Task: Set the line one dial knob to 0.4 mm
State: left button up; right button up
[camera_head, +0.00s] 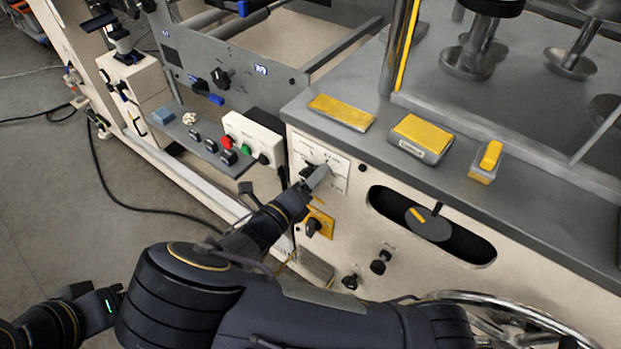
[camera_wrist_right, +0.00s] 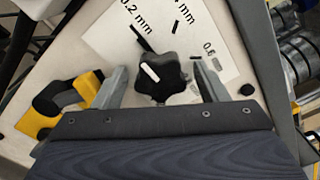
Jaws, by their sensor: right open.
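The dial knob (camera_wrist_right: 160,77) is a black lobed knob with a white pointer line, on a white scale plate (camera_wrist_right: 222,40) in the right wrist view. Marks reading 0.2 mm, one ending in "4 mm" and 0.6 show around it. The pointer line is aimed toward the upper left, near the 0.2 mm side. My right gripper (camera_wrist_right: 158,88) is open, with one finger on each side of the knob; contact is not clear. In the head view the right gripper (camera_head: 313,178) is at the scale plate (camera_head: 338,176) and partly hides the knob. My left gripper (camera_head: 108,302) is at the lower left, its jaws unclear.
A yellow plate with a black rotary switch (camera_head: 313,225) is just below the dial. A box with red and green buttons (camera_head: 252,140) stands left of it. An oval slot (camera_head: 432,226) with a dark disc is to the right. Yellow-topped blocks (camera_head: 421,138) lie on the ledge.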

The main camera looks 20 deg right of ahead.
jog(key=shift+c, duration=0.5)
jog(key=c, duration=0.9)
jog(key=shift+m, duration=0.3)
jog(key=shift+m+p, duration=0.3)
jog(key=shift+m, duration=0.7)
jog(key=m, duration=0.2)
jog(key=shift+w+f+m, duration=0.1)
jog(key=shift+f+m, duration=0.05)
jog(key=shift+m, duration=0.15)
jog(key=m, duration=0.3)
jog(key=shift+a+f+m, duration=0.1)
jog(key=shift+m, duration=0.2)
jog(key=shift+w+m+b, duration=0.1)
jog(key=shift+m+b, duration=0.55)
jog(key=shift+m, duration=0.75)
